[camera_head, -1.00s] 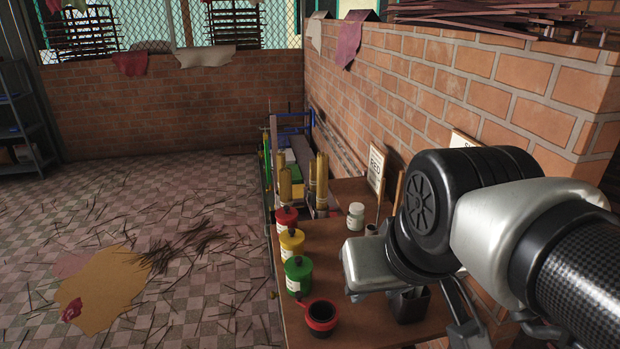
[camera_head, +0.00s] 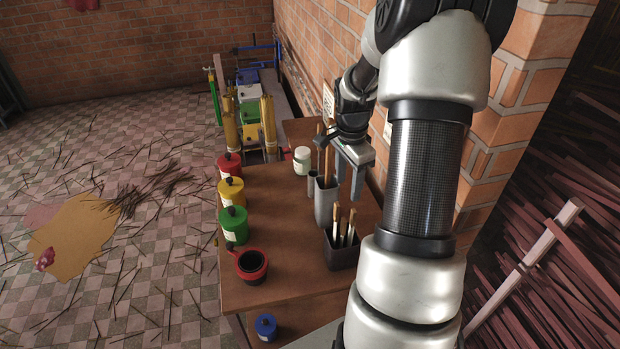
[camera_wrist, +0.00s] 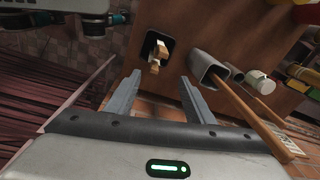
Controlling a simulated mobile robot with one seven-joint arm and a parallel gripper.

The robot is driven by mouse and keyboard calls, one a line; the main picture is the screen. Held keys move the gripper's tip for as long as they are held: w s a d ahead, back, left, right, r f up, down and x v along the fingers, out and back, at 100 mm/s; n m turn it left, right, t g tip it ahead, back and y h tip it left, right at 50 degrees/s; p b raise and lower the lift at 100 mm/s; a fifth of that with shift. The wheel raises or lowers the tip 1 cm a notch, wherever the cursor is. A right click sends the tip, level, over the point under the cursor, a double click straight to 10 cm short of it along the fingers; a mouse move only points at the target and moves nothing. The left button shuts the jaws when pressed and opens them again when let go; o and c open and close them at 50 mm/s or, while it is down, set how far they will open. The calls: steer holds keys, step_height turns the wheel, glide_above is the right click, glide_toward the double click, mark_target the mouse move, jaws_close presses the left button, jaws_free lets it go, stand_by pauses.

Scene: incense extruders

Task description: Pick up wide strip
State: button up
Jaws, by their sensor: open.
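A tall grey holder (camera_head: 325,203) stands on the wooden table and holds upright brown wooden strips (camera_head: 329,155). In the wrist view one long flat brown strip (camera_wrist: 243,105) sticks out of the grey holder (camera_wrist: 209,68). I cannot tell for sure which strip is the wide one. My gripper (camera_head: 349,188) is open and empty, its fingers pointing down just right of the grey holder. In the wrist view my gripper (camera_wrist: 160,78) has its fingers spread, with the grey holder outside the right finger. A dark holder with brushes (camera_wrist: 155,50) shows beyond the fingers.
The dark brush holder (camera_head: 342,257) stands nearer the table's front. Red (camera_head: 229,166), yellow (camera_head: 231,190) and green (camera_head: 234,226) jars and a red-rimmed dark cup (camera_head: 251,264) line the left edge. A white jar (camera_head: 302,160) stands behind. A brick wall (camera_head: 515,120) rises right. The table middle is clear.

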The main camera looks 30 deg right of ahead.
steer(key=f+m, duration=0.1)
steer(key=d+f, duration=0.1)
steer(key=s+d+f+m, duration=0.1)
steer(key=f, duration=0.1)
steer(key=shift+d+f+m+g+y, duration=0.1)
steer(key=shift+d+m+g+y, duration=0.05)
steer(key=shift+m+g+y, duration=0.2)
glide_above(351, 231)
step_height(351, 231, down, 10)
steer(key=shift+f+b, duration=0.2)
steer(key=shift+b, duration=0.25)
steer(key=shift+w+d+f+b, duration=0.1)
steer(key=shift+f+b, duration=1.3)
steer(key=shift+f, duration=1.7)
steer(key=c, duration=1.1)
